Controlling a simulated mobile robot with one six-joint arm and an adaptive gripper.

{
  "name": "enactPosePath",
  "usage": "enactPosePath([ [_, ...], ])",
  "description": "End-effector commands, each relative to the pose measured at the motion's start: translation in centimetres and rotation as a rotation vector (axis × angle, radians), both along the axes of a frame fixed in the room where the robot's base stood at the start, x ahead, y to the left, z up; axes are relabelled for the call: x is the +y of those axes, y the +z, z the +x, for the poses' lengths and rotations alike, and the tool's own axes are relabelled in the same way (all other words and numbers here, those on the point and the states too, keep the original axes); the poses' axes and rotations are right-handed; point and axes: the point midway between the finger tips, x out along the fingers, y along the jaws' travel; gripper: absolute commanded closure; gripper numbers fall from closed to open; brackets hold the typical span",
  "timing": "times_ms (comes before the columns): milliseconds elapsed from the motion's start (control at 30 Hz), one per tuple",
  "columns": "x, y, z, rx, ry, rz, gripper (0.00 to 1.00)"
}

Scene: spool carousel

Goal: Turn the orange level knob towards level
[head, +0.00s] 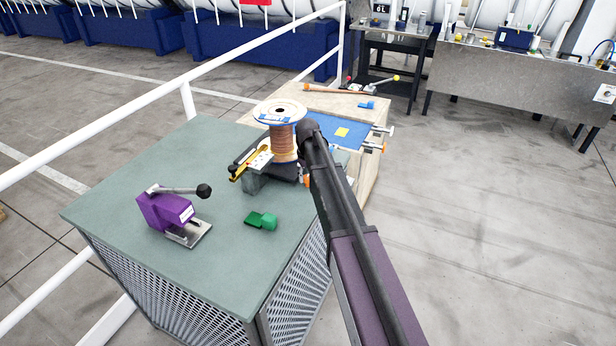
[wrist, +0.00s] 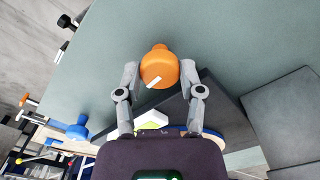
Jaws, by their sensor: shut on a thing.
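The orange level knob (wrist: 158,62) with a white mark sits between the fingertips of my gripper (wrist: 159,74) in the wrist view. My gripper is shut on the knob, one finger on each side. In the head view my arm hides most of the gripper. A small orange patch (head: 306,180) shows beside the arm at the carousel's base, apparently the same knob. The carousel carries an upright spool (head: 281,142) of copper-coloured wire with a white top flange. The level's reading cannot be made out.
A purple clamp device (head: 168,210) with a black-balled lever and a green block (head: 261,221) stand on the grey-green bench (head: 120,205). A wooden table (head: 368,180) with a blue mat (head: 330,130) adjoins behind. A white railing (head: 190,78) runs along the left. Floor at right is clear.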

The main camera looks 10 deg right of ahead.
Motion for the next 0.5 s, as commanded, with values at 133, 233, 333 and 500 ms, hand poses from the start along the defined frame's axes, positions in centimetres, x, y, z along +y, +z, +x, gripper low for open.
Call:
enactPosePath([
  [133,0.02,-0.02,-0.06,0.001,0.080,0.001,0.98],
  [233,0.02,-0.02,-0.07,0.001,0.150,0.001,0.98],
  [333,0.02,-0.03,-0.07,0.001,0.231,0.001,0.98],
  [500,0.01,-0.03,-0.07,0.001,0.382,0.001,0.98],
])
